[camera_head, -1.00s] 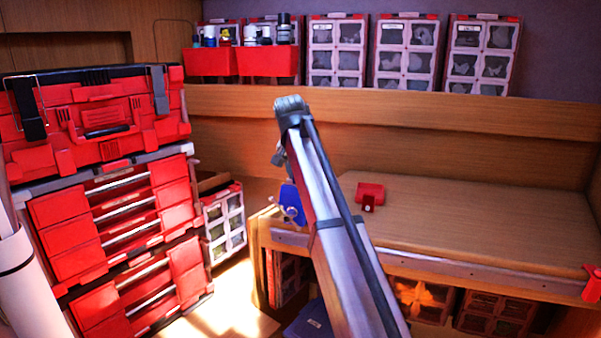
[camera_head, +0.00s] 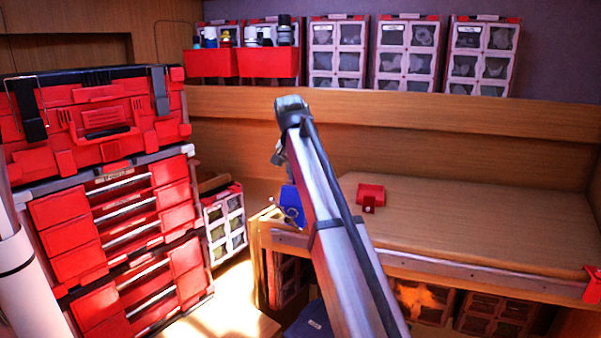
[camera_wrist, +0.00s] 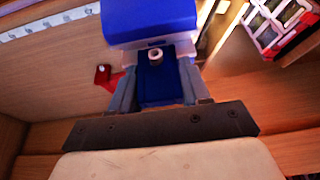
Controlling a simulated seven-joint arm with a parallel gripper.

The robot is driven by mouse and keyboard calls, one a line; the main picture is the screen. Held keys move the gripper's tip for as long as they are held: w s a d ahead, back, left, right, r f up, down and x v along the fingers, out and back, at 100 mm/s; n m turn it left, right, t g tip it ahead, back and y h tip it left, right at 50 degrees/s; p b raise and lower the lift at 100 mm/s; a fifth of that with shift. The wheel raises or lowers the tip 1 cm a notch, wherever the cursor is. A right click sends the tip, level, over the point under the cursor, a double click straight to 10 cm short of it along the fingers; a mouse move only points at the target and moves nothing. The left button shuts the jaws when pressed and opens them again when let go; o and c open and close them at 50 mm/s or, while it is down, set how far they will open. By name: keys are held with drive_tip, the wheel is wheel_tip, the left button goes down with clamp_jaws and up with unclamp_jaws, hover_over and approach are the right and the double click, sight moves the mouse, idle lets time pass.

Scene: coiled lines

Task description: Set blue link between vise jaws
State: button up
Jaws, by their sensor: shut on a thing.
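The blue link (camera_wrist: 150,22) is in the wrist view as a broad blue body with a pale lower edge. A narrower blue part with a small silver ring lies between the fingers of my gripper (camera_wrist: 155,82). My gripper is shut on this blue piece. In the head view the blue link (camera_head: 291,197) shows just left of my arm, by the bench's left end; my fingers are hidden there. A small red fixture (camera_head: 370,193) stands on the bench to the right, apart from the link; I cannot tell whether it is the vise, and no jaws are clear.
The wooden bench top (camera_head: 470,222) is mostly clear. Another red fitting (camera_head: 592,284) sits at its front right edge. A red tool chest (camera_head: 110,210) stands at left. Parts cases (camera_head: 404,55) and red bins (camera_head: 268,64) line the back shelf.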

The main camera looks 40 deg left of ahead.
drive_tip(key=shift+s+f, duration=0.1)
drive_tip(key=shift+f, duration=0.2)
idle(1.9)
drive_tip(key=shift+d+r, duration=0.1)
drive_tip(key=shift+r, duration=0.2)
idle(1.9)
drive_tip(key=o, duration=1.3)
drive_tip(key=shift+c, duration=0.2)
drive_tip(key=shift+r, duration=0.1)
drive_tip(key=shift+r, duration=2.9)
drive_tip(key=shift+r, duration=0.1)
drive_tip(key=v, duration=1.3)
drive_tip(key=shift+r, duration=0.3)
